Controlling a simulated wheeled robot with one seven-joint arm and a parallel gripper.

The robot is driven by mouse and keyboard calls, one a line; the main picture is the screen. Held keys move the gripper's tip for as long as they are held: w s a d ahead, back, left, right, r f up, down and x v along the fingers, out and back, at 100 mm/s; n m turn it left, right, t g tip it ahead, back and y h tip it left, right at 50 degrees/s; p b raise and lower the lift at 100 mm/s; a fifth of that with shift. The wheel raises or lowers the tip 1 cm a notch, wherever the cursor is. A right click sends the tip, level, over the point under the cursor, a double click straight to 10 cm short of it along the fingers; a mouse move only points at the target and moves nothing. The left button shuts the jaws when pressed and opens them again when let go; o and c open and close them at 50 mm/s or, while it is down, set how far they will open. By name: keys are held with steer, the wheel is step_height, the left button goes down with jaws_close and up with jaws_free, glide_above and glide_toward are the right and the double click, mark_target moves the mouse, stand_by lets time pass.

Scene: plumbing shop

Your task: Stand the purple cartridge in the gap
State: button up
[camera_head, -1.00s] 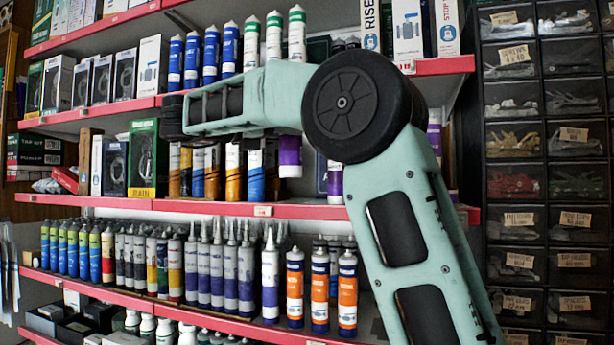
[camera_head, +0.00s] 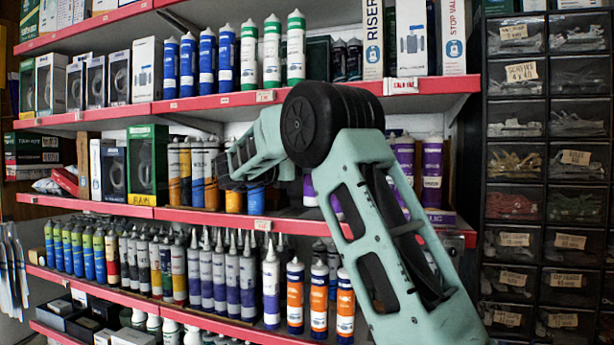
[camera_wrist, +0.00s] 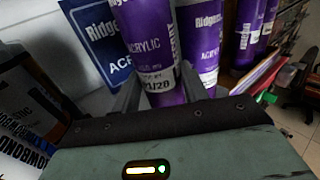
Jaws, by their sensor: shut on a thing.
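The purple cartridge (camera_wrist: 150,45) is between the fingers of my gripper (camera_wrist: 160,88) in the wrist view, with its white label band low down. My gripper is shut on it. In the head view my arm hides the gripper and most of the held cartridge; a purple part (camera_head: 309,190) shows just below the arm, close to the middle shelf's surface. Other purple cartridges stand to the right of the held one, the nearest (camera_wrist: 200,35) close beside it. The gap is largely hidden, and I cannot tell whether the held cartridge touches the shelf.
A blue printed box or card (camera_wrist: 95,40) stands behind and left of the held cartridge. An orange-and-white cartridge (camera_wrist: 30,115) is close on the left. The red shelf edge (camera_head: 190,216) runs below; nozzled tubes (camera_head: 219,275) fill the lower shelf. Drawers (camera_head: 515,160) stand at right.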

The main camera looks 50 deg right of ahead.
mark_target(305, 183)
steer(key=shift+d+f+p, duration=0.15)
steer(key=shift+f+p, duration=1.3)
steer(key=shift+p, duration=0.2)
steer(key=shift+f, duration=0.3)
steer(key=shift+f, duration=0.1)
steer(key=o, duration=1.3)
steer(key=shift+o, duration=0.2)
steer(key=shift+w, duration=0.1)
